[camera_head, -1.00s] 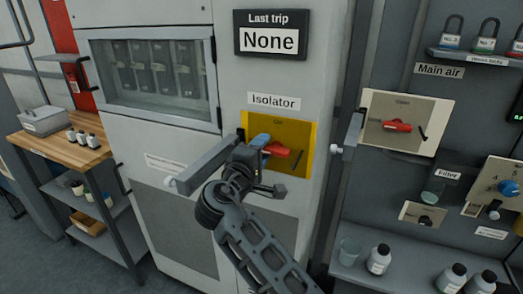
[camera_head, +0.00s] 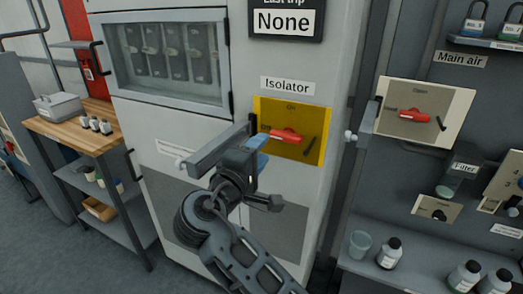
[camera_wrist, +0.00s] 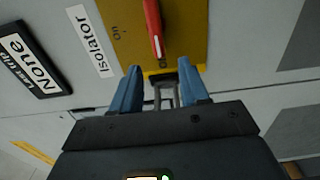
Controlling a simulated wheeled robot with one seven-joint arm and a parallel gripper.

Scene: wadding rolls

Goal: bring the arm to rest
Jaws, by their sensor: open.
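My gripper (camera_head: 258,150) is in front of the grey cabinet, just left of and below the isolator's red handle. In the wrist view, my gripper (camera_wrist: 155,88) shows its two blue fingers apart with nothing held between them. The red isolator handle (camera_head: 286,136) lies roughly level on its yellow plate (camera_head: 318,150), under the "On" mark. The handle also shows in the wrist view (camera_wrist: 153,25), beyond the fingertips and apart from them. My arm reaches up from the bottom of the head view.
A long grey door handle (camera_head: 215,148) juts out close to my gripper's left. At right, the main air panel (camera_head: 440,100) has a red handle. Below it, a shelf (camera_head: 365,272) holds bottles and a cup. A wooden-topped cart (camera_head: 65,135) stands at left.

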